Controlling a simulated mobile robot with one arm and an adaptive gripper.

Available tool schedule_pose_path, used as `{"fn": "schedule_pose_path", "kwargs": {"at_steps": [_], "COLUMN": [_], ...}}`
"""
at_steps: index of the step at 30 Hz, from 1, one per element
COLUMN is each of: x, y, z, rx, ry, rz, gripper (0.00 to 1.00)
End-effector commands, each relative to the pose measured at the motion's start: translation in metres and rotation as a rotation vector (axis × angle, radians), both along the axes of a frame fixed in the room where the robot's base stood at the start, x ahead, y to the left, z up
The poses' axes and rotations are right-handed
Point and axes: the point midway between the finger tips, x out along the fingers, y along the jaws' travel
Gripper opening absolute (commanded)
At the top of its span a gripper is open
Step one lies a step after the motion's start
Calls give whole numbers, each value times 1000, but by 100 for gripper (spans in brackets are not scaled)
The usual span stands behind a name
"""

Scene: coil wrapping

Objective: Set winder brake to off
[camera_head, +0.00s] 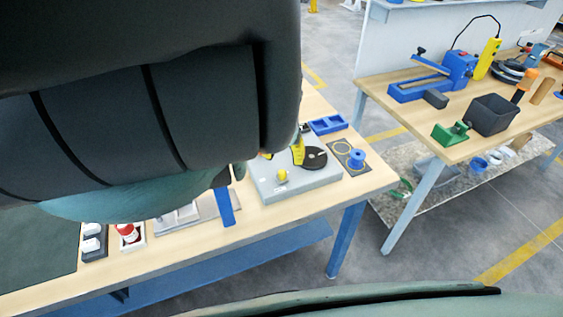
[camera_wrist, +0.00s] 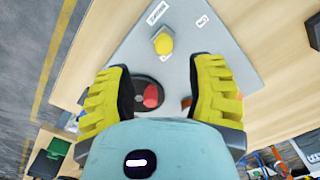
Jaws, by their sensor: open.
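The winder is a flat grey base (camera_head: 265,188) on the near wooden table, with a black disc (camera_head: 313,159) on it. A yellow knob (camera_head: 281,175), likely the brake control, stands on this base; the wrist view shows it too (camera_wrist: 163,44), near the top middle. Two white labels (camera_wrist: 157,12) (camera_wrist: 202,21) lie beyond the knob; their text is too small to read surely. My gripper (camera_wrist: 162,70) is open and empty, its yellow fingers spread above the base, with the knob apart from both fingertips. My arm hides much of the head view.
A blue spool (camera_head: 356,159) stands on a dark mat right of the base, with a blue tray (camera_head: 327,124) behind. White and red containers (camera_head: 128,234) stand at the left. A second table (camera_head: 400,95) holds a black bin (camera_head: 491,115) and tools.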

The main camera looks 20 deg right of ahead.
Motion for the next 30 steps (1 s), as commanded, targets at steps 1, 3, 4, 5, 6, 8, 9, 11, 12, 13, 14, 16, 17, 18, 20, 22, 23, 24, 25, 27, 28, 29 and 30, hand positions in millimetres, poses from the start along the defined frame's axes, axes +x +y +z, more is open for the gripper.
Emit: {"fn": "schedule_pose_path", "kwargs": {"at_steps": [1,3,4,5,6,8,9,11,12,13,14,16,17,18,20,22,23,24,25,27,28,29,30], "x": [4,3,3,3,4,3,3,3,3,3,3,2,2,2,1,1,1,2,1,2,1,1,1], "y": [2,3,4,5,3,2,2,2,2,2,2,3,3,3,3,3,2,2,2,2,2,2,2], "z": [9,17,20,24,29,35,39,43,46,47,48,49,50,50,50,50,50,50,50,50,50,50,50], "rx": [0,3,5,7,4,1,1,0,1,1,1,2,2,2,2,2,2,2,2,2,2,2,2], "ry": [-7,-5,-5,-6,-7,-6,-6,-6,-6,-6,-5,-3,-3,-2,-2,-2,-2,-3,-2,-3,-3,-3,-3], "rz": [4,3,4,7,5,5,4,4,5,5,5,7,7,6,6,6,6,5,5,5,5,5,4], "gripper": [54,54,54,54,54,54,54,54,54,54,54,54,54,54,54,54,54,54,54,54,54,54,54]}}
